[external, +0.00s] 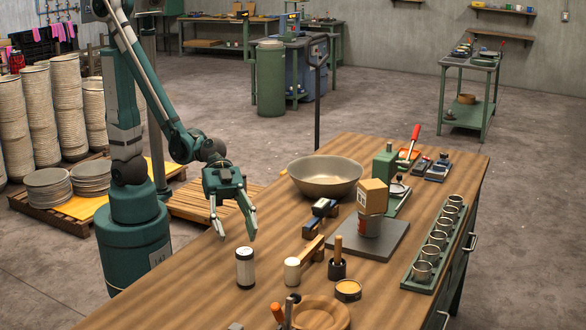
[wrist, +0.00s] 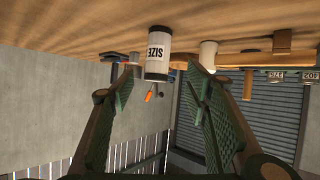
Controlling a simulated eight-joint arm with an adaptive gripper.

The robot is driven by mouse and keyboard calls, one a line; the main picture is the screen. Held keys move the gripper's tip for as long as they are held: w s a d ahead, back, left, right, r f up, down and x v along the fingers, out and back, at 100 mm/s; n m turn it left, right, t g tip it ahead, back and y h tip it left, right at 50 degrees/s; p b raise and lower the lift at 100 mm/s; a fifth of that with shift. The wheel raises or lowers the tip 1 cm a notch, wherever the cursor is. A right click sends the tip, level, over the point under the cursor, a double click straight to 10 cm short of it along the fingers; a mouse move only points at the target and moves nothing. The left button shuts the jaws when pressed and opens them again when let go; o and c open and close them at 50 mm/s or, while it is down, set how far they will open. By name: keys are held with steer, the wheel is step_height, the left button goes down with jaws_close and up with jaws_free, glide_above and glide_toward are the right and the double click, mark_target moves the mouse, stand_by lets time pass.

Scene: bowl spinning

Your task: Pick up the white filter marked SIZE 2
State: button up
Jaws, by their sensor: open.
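The white filter (external: 245,272) is a short cylinder with dark ends, standing upright on the wooden table near its left edge. In the wrist view, which is upside down, the filter (wrist: 157,58) shows the word SIZE; I cannot make out a number. My gripper (external: 235,231) is open and empty, above and slightly left of the filter in the external view, apart from it. In the wrist view the filter appears beyond and between the fingertips of my gripper (wrist: 162,78).
A white-headed mallet (external: 292,271) lies right of the filter, beside a dark pot with a wooden handle (external: 337,267). A metal bowl (external: 325,177) sits behind. A wooden dish (external: 312,312) and orange-handled tool (external: 278,313) are in front. A green rack of metal cups (external: 422,272) stands right.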

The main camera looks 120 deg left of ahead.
mark_target(243, 248)
steer(key=shift+w+d+r+m+t+h+p, duration=0.2)
steer(key=shift+w+d+m+t+h+p, duration=0.1)
steer(key=shift+w+d+m+h, duration=0.15)
steer(key=shift+w+d+r+m+t+h+p, duration=0.15)
steer(key=shift+w+d+m+t+h, duration=0.2)
steer(key=shift+w+d+h, duration=0.15)
steer(key=shift+w, duration=0.1)
steer(key=shift+x, duration=1.25)
steer(key=shift+b, duration=0.3)
steer(key=shift+b+x, duration=0.7)
steer(key=shift+x, duration=1.9)
steer(key=c, duration=1)
